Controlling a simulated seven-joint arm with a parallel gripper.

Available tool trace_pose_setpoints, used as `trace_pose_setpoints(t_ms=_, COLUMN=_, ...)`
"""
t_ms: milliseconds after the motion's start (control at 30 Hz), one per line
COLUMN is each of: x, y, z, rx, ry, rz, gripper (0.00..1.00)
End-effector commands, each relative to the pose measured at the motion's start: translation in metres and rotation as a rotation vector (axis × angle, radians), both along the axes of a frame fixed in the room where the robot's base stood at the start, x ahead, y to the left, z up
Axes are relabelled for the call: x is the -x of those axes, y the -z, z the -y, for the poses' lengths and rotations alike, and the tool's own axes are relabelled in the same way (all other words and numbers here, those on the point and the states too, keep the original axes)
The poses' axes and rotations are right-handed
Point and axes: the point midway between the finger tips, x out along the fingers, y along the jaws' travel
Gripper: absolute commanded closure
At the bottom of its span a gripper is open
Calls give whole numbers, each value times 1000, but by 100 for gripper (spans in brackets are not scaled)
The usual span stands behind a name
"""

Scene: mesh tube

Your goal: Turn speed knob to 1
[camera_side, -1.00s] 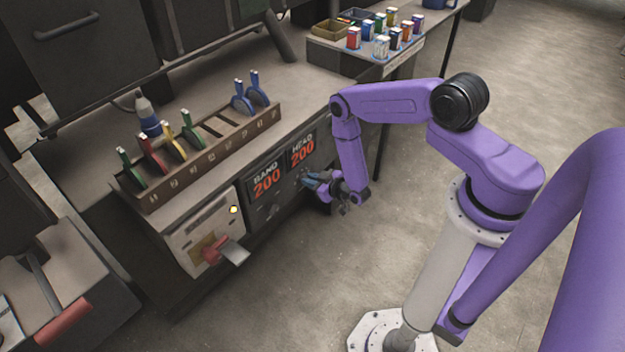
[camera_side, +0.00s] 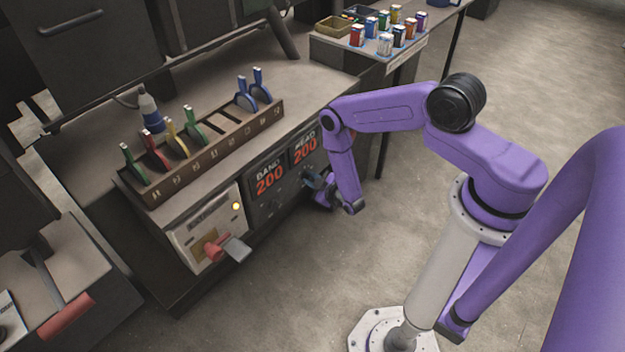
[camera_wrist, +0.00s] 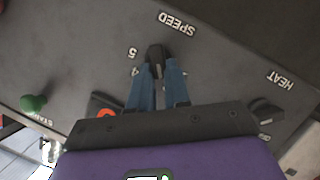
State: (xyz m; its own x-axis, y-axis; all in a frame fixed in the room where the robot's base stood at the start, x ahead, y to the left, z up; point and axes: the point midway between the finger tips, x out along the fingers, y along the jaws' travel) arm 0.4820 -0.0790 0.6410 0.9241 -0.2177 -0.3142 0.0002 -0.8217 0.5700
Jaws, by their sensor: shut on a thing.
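The speed knob (camera_wrist: 157,58) is a black knob under the SPEED label on a dark panel in the wrist view. In the side view my gripper (camera_side: 314,181) is at the front panel below the right display, and the knob is too small and covered to make out there.
In the wrist view a HEAT label (camera_wrist: 281,80) with a dark knob (camera_wrist: 263,110) is to the right, and a green START button (camera_wrist: 34,103) to the left. The floor in front is clear.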

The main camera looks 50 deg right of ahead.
Motion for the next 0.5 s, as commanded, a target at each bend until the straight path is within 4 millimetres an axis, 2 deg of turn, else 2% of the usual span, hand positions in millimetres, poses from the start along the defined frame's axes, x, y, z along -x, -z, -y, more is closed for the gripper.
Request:
trace_pose_setpoints(t_ms=233, x=1, y=1, z=0, rx=-1, ry=1, rz=-1, gripper=100)
trace_pose_setpoints(t_ms=267, x=1, y=1, z=0, rx=-1, ry=1, rz=-1, gripper=80)
trace_pose_setpoints(t_ms=333, x=1, y=1, z=0, rx=-1, ry=1, rz=-1, gripper=57)
trace_pose_setpoints(t_ms=500, x=0, y=0, z=0, rx=-2, ry=2, rz=-1, gripper=57)
